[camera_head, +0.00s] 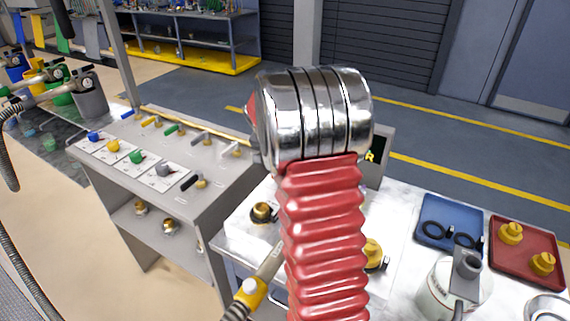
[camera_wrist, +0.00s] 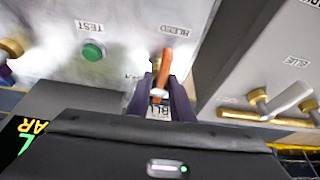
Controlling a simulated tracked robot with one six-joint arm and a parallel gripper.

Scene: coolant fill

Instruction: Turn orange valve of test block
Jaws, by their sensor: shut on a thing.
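In the wrist view, the orange valve (camera_wrist: 164,66) stands on a pale metal face of the test block (camera_wrist: 125,68), near a label that seems to read BLEED. My gripper (camera_wrist: 161,84) has its dark purple fingers on either side of the orange handle and is shut on it. The handle's far end sticks out beyond the fingertips. In the head view, my red ribbed arm and its chrome end hide my gripper and the orange valve.
A green TEST button (camera_wrist: 93,50) and a dark display (camera_wrist: 30,140) are near my gripper. In the head view, a grey valve panel (camera_head: 215,175) stands left; a blue tray (camera_head: 430,211), a red tray (camera_head: 524,231) and a pale container (camera_head: 440,289) are right.

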